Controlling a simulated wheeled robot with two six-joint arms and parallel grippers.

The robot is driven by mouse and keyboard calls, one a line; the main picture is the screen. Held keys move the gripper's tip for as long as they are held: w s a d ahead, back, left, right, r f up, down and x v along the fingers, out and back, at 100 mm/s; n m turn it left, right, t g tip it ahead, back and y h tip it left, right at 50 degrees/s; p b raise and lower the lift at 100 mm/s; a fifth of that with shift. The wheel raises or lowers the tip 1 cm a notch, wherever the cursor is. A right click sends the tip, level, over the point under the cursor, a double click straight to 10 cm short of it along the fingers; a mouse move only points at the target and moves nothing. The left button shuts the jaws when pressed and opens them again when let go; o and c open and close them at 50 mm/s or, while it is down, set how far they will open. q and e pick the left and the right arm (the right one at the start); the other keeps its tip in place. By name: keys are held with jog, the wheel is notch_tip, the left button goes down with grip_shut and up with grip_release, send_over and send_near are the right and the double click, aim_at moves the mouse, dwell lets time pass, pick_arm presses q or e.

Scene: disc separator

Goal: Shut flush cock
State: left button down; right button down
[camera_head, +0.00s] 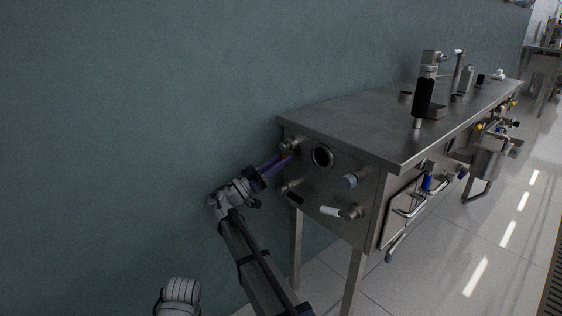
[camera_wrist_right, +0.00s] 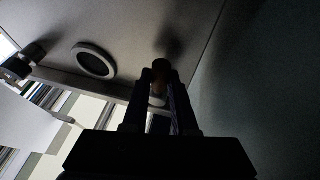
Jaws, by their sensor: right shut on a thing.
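On the end panel of the steel machine, a small cock (camera_head: 289,145) sits at the upper left, near the wall. My right gripper (camera_head: 283,160) reaches it from the lower left, and its purple fingers are closed on the cock's handle. In the right wrist view the handle's brownish rounded end (camera_wrist_right: 160,70) shows between the dark fingers of the right gripper (camera_wrist_right: 160,100). The fingers hide most of the handle, and I cannot read its exact angle.
The steel machine (camera_head: 345,125) stands beside a green wall (camera_head: 130,110). Right of the cock are a round port (camera_head: 322,156) and a blue-grey knob (camera_head: 350,180). Below are a black handle (camera_head: 294,199) and a white-handled valve (camera_head: 331,211).

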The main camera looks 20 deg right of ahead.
jog(key=shift+w, duration=0.1)
jog(key=c, duration=0.7)
grip_release()
